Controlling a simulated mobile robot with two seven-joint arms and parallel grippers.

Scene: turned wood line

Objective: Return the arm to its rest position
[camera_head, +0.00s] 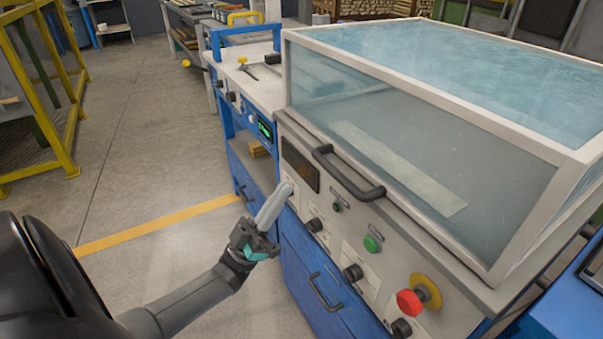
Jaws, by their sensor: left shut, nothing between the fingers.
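My left gripper (273,207) is at the end of my left arm, which comes in from the lower left. Its pale fingers are shut together and hold nothing. The fingertips point up, in front of the panel of a glass-covered machine (445,285). They show close to the left edge of that panel; whether they touch it I cannot tell. My right gripper is not in view.
The machine's front has a dark handle (347,176), a green button (372,243), a red stop knob (411,300) and black knobs. A blue bench (262,92) stands behind it. A yellow rack (62,140) is at the left. Grey floor with a yellow line (160,225) is clear.

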